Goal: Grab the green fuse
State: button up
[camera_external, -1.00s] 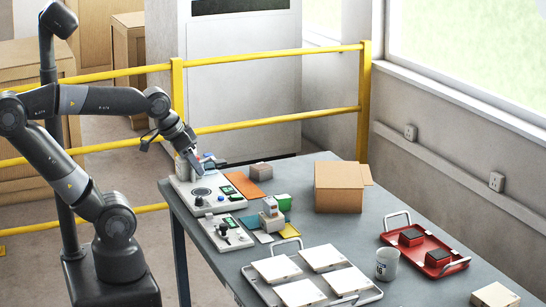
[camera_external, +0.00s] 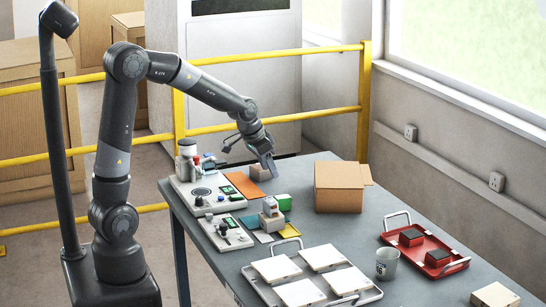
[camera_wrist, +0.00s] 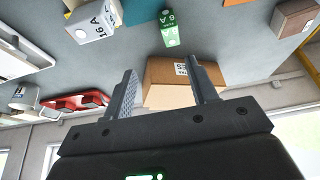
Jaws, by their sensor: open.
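The green fuse (camera_external: 283,202) lies on the grey table, just left of the cardboard box and behind a pale grey fuse-like block (camera_external: 271,218).
The cardboard box (camera_external: 338,187) stands close to the right of the green fuse. A small brown block (camera_external: 262,172) lies near my gripper. A control panel (camera_external: 207,195) is at left. A metal tray (camera_external: 262,287) with white tiles, a mug (camera_external: 387,264) and a red tray (camera_external: 452,268) are nearer.

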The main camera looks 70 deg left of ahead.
aim_at(284, 196)
jog(key=w+f, duration=0.1)
jog(key=f, duration=0.1)
jog(key=w+a+f, duration=0.1)
jog(key=w+f, duration=0.1)
jog(key=f, duration=0.1)
jog(key=w+a+f, duration=0.1)
jog(key=w+f, duration=0.1)
jog(key=shift+f, duration=0.4)
jog(key=shift+s+x, duration=0.15)
jog(key=shift+x, duration=1.25)
jog(key=shift+s+x, duration=0.1)
jog(key=shift+x, duration=1.3)
jog(key=shift+a+f, duration=0.1)
jog(key=c, duration=1.1)
